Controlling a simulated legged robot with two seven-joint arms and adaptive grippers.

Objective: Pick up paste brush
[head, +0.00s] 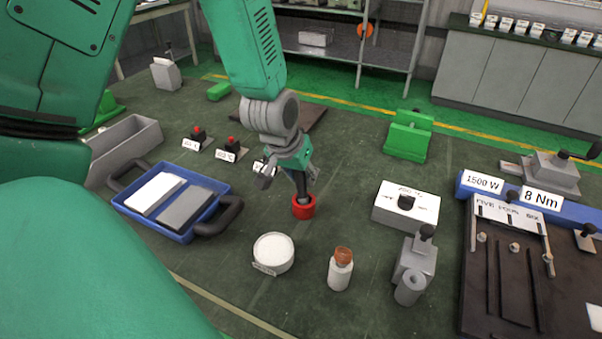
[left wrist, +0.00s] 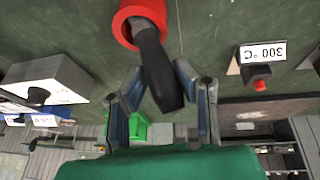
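The paste brush shows as a dark handle (head: 301,184) standing in a round red holder (head: 303,207) on the green floor mat in the head view. In the left wrist view the brush handle (left wrist: 160,75) comes out of the red holder (left wrist: 132,14), its end pointing towards my palm. My left gripper (head: 287,178) is at the handle from above. In the wrist view my left gripper's fingers (left wrist: 159,75) are apart, one on each side of the handle, with narrow gaps. The brush's lower end is hidden in the holder. My right gripper is not in view.
A white round jar (head: 273,253) and a bottle with a brown cap (head: 340,268) stand in front. A white box (head: 406,205) is to the right. A blue tray (head: 159,229) lies left. Small red-button units (head: 232,149) stand behind left.

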